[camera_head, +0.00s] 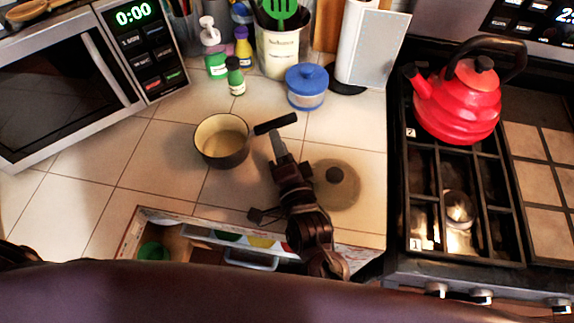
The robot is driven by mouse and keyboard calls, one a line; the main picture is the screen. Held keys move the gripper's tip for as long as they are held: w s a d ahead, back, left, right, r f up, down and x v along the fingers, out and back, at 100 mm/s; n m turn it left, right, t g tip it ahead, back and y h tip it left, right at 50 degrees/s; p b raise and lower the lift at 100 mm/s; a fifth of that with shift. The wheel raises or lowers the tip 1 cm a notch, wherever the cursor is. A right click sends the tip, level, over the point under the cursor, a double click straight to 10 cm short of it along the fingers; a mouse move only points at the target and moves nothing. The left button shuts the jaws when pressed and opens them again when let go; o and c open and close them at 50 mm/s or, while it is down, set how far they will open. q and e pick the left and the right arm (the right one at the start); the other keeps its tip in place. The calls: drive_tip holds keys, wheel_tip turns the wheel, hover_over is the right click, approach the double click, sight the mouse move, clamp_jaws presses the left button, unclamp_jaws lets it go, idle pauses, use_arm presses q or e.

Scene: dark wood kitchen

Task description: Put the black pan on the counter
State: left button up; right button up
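The black pan (222,158) is a small pot with a dark outside, a cream inside and a black handle pointing right. It sits upright on the tiled counter (160,155), left of centre, and looks empty. My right gripper (277,140) reaches up from the bottom of the view. Its fingertips are just below the pan's handle. I cannot tell whether they touch the handle or whether they are open. My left gripper is not in view.
A glass lid (335,195) lies right of my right gripper. A blue-lidded jar (306,88) and bottles stand behind. A red kettle (458,105) sits on the stove at right, a microwave (65,85) at left. An open drawer (190,228) is in front.

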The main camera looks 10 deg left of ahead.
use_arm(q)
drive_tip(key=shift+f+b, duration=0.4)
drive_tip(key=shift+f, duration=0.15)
use_arm(e)
drive_tip(key=v, duration=0.6)
drive_tip(key=shift+s+d, duration=0.1)
drive_tip(key=shift+s, duration=0.05)
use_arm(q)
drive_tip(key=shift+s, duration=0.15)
